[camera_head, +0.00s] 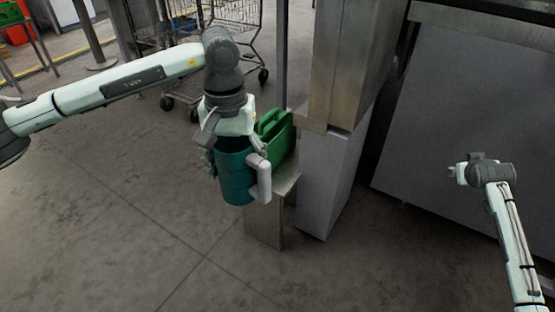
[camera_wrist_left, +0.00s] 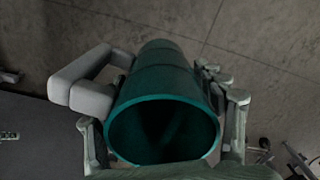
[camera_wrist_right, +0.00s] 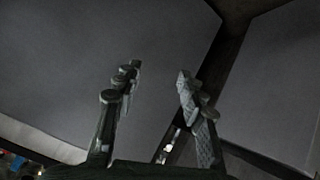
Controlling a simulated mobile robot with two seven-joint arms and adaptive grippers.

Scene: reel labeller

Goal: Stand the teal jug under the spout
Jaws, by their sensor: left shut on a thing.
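The teal jug (camera_head: 236,182) with a pale grey handle (camera_head: 264,180) is held by my left gripper (camera_head: 234,158), which is shut on it. It hangs roughly upright above the floor, in front of a small metal stand. In the left wrist view the fingers lie on either side of the jug (camera_wrist_left: 160,82); its mouth is open and the inside is dark. My right gripper (camera_head: 464,174) is away at the right; its fingers stand apart and empty in the right wrist view (camera_wrist_right: 158,76). I cannot make out a spout.
A green container (camera_head: 276,136) is behind the jug at the metal stand (camera_head: 264,226). A tall metal-and-white cabinet (camera_head: 330,178) stands right of it. A large grey panel (camera_head: 463,105) fills the right. A wire cart (camera_head: 228,42) is behind. The floor at front left is clear.

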